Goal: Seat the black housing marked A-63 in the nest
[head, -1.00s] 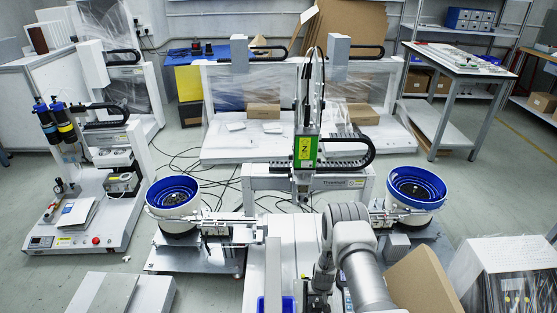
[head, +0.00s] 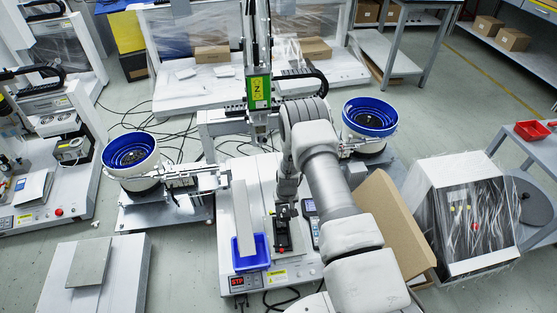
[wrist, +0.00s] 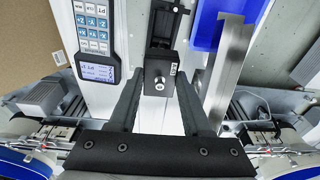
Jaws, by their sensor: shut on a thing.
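A black housing (head: 284,236) shows at the machine's work plate in the head view, just below my gripper (head: 286,206). In the wrist view, my gripper (wrist: 159,78) has its two dark fingers on either side of the black housing (wrist: 158,62), shut on it. The housing's near face has a silver round pin, and a small white label shows on its side, too small to read. A dark fixture with a rail (wrist: 165,22) lies behind the housing in the wrist view. I cannot tell whether the housing touches the nest.
A blue bin (head: 251,252) and a long light metal bar (head: 243,218) stand left of the housing. A keypad pendant (wrist: 95,40) lies on the other side. The screwdriver head (head: 259,88) hangs behind. Blue bowl feeders (head: 131,153) (head: 370,117) flank the machine. A cardboard sheet (head: 385,222) leans at right.

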